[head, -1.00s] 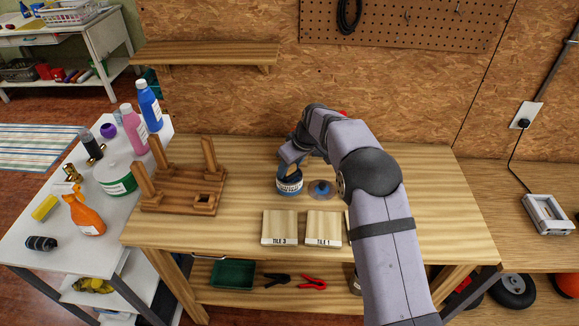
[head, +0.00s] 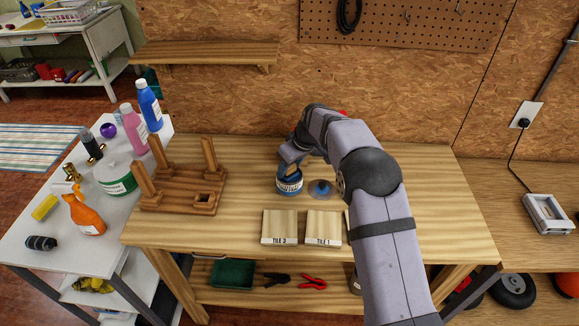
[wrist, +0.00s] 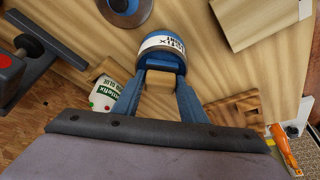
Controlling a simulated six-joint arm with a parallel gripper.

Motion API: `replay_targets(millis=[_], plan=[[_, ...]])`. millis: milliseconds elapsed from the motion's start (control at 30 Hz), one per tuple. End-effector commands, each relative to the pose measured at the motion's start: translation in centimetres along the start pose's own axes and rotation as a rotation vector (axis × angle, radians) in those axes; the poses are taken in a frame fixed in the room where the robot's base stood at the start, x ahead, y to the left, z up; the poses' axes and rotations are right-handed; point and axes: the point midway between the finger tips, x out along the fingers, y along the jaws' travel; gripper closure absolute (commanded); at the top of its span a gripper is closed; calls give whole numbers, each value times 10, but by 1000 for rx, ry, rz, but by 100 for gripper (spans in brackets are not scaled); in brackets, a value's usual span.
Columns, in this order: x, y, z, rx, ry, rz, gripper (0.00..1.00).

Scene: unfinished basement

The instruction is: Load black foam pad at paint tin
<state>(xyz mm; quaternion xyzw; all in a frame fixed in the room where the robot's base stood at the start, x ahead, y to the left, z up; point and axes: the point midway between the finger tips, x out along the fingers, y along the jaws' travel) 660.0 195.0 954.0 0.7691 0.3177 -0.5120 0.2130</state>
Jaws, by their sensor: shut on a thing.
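The paint tin (head: 289,187), blue with a white label band, stands upright on the workbench. It also shows in the wrist view (wrist: 162,42), just beyond my fingertips. My gripper (head: 291,164) is right above the tin, pointing down. In the wrist view its two blue fingers (wrist: 160,78) reach to the tin's open top, with a tan block (wrist: 158,104) between them. This seems to be the held pad's wooden part. The black foam itself cannot be seen. Whether it touches the paint is hidden.
A round blue-centred disc (head: 320,189) lies right of the tin. Tile 3 (head: 280,226) and Tile 1 (head: 324,227) lie in front. A wooden rack with upright posts (head: 180,188) stands left. The right part of the bench (head: 445,200) is clear.

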Motion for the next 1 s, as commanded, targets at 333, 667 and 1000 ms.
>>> replay_targets(millis=[333,667,1000], plan=[[-1,-1,1,0,-5,-2,80],[-22,0,-8,0,-2,-1,80],[-45,0,-19,0,0,0,80]])
